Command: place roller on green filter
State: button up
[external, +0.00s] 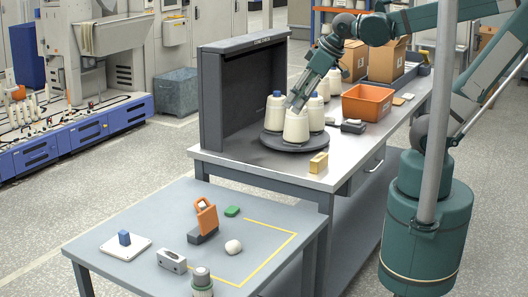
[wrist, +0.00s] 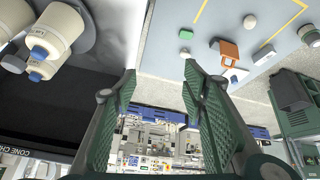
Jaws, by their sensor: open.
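The green filter appears to be the small flat green piece (external: 232,211) on the low grey table. I cannot tell for sure which thing is the roller. A rounded white piece (external: 233,247) lies on that table inside the yellow line and shows in the wrist view (wrist: 249,21). My gripper (external: 296,103) is by the front white cone on the workbench, away from the low table. In the wrist view its fingers (wrist: 160,72) are apart with nothing between them.
White cones (external: 296,127) stand on a dark round base beside a tall dark panel (external: 240,90). An orange bin (external: 367,103) and wooden block (external: 318,163) are on the workbench. An orange-handled piece (external: 206,215), blue block (external: 124,238) and silver box (external: 172,261) occupy the low table.

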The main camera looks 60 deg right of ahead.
jog(key=s+d+m+t, duration=0.1)
jog(key=s+d+m, duration=0.2)
jog(key=d, duration=0.2)
jog(key=shift+s+f+h, duration=0.25)
jog(key=shift+f+h, duration=0.1)
jog(key=shift+h, duration=0.05)
jog(key=shift+d, duration=0.1)
dwell(0.8)
